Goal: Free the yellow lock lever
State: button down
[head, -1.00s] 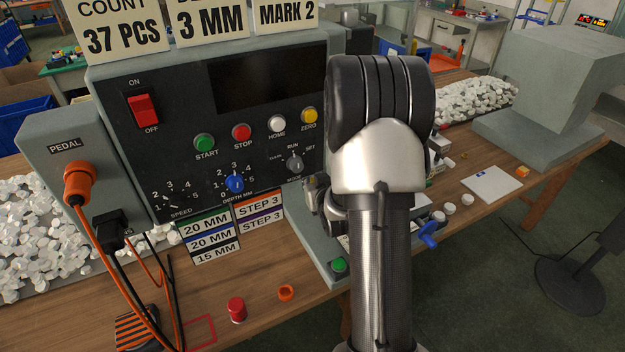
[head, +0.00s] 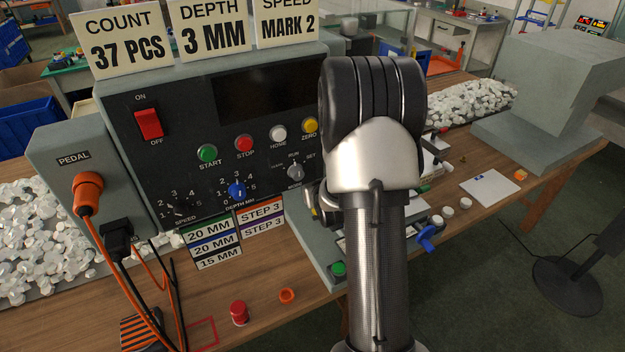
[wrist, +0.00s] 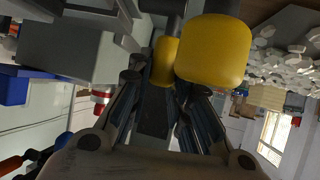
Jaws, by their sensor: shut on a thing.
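In the wrist view, the yellow lock lever (wrist: 165,60) shows as a yellow piece at the fingertips of my gripper (wrist: 158,84), which is shut on it. A larger, rounded yellow knob (wrist: 213,50) stands close beside it, nearer the camera and partly over the right finger. I cannot tell whether the two yellow parts are joined. In the head view my arm covers the lever and most of my gripper.
The control panel (head: 262,165) with buttons stands left of my arm. A green button (head: 338,269), a blue handle (head: 427,238), a red cap (head: 239,313) and an orange ring (head: 287,296) are near the bench front. White parts (head: 35,240) lie in heaps.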

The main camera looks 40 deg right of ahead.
jog(key=c, duration=1.4)
grip_release()
jog(key=shift+c, duration=0.2)
jog(key=shift+f, duration=0.1)
